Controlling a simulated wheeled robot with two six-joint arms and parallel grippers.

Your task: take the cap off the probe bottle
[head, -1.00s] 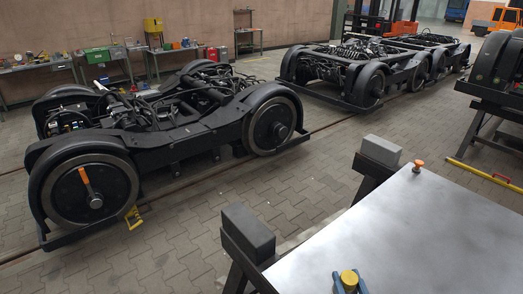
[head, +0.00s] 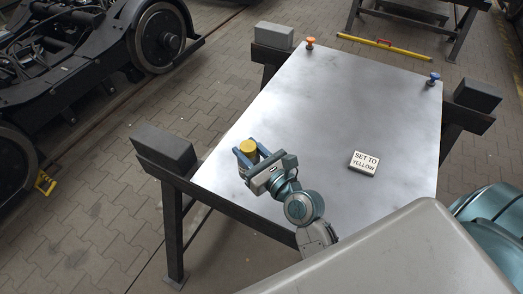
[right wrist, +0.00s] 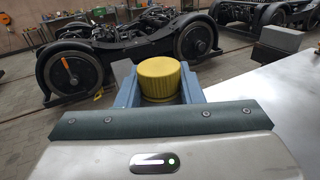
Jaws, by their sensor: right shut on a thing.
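A round yellow cap (head: 248,146) with a ribbed side is at the left part of the metal plate (head: 330,110). In the right wrist view the yellow cap (right wrist: 159,80) sits between two blue fingers. My right gripper (head: 251,157) is shut on it, one finger on each side. The bottle body under the cap is hidden by the fingers and wrist, so I cannot tell whether the cap is still on it. My left gripper is not in view.
An orange knob (head: 310,43) and a blue knob (head: 433,79) stand at the plate's far corners. A small "SET TO YELLOW" sign (head: 364,162) lies on the plate. Dark trestles with grey blocks (head: 164,147) stand around it. A bogie (head: 90,50) is at the left.

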